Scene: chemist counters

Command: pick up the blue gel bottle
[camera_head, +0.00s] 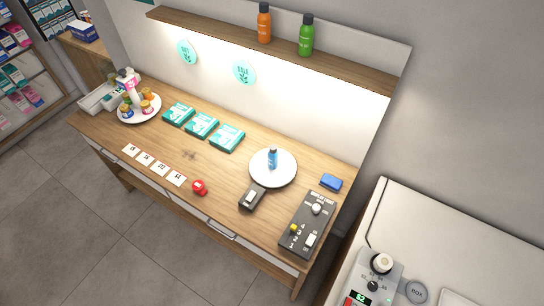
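My gripper is not in view.
A dark block (252,197) sits at the plate's front edge, with a dark control box (308,224) and a blue item (331,182) to the right. Teal boxes (201,124) lie left. An orange bottle (264,24) and a green bottle (306,36) stand on the shelf (350,72) above.

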